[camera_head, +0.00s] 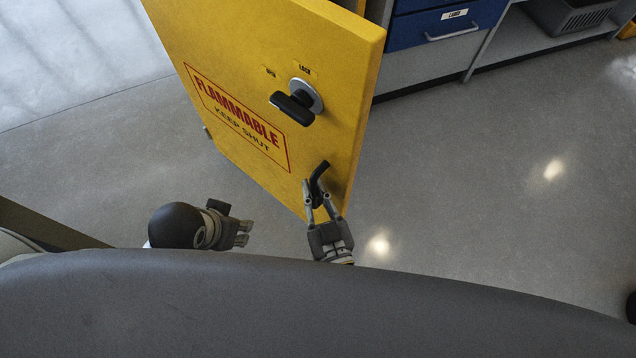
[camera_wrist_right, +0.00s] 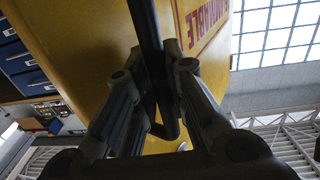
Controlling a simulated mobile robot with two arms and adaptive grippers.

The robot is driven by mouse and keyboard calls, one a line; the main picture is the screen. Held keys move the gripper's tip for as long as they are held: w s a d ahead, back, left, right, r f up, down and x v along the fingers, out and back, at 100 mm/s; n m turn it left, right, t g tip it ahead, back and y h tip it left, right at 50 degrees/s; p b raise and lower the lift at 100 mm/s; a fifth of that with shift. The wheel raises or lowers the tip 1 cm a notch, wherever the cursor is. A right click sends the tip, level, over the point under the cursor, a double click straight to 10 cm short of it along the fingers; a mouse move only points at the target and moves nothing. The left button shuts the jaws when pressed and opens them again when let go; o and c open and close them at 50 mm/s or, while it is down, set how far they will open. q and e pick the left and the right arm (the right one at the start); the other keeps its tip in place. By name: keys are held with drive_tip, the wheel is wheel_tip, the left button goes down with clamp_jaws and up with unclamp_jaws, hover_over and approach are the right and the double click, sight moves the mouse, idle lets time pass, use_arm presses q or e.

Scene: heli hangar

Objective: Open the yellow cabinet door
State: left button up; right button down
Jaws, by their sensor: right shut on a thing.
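The yellow cabinet door (camera_head: 235,65) stands swung out over the floor in the head view, with a red "FLAMMABLE KEEP SHUT" label and a black lock knob (camera_head: 297,101). A black bar handle (camera_head: 319,176) is on its lower right part. My right gripper (camera_head: 318,199) is shut on this handle; in the right wrist view the fingers (camera_wrist_right: 163,95) close around the black bar (camera_wrist_right: 148,40). The yellow door face (camera_wrist_right: 75,40) fills the left and middle of that view. My left gripper (camera_head: 243,233) is left of the right one, apart from the door; its finger gap is too small to judge.
A blue drawer unit (camera_head: 445,25) with a silver handle stands behind the door at the top right. A shelf with a grey crate (camera_head: 575,15) is beside it. The grey floor (camera_head: 480,170) right of the door is clear.

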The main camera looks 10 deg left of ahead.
drive_tip(key=shift+a, duration=0.1)
idle(0.3)
drive_tip(key=c, duration=1.5)
unclamp_jaws()
drive_tip(key=shift+o, duration=0.2)
drive_tip(key=v, duration=1.2)
drive_tip(key=shift+s, duration=0.1)
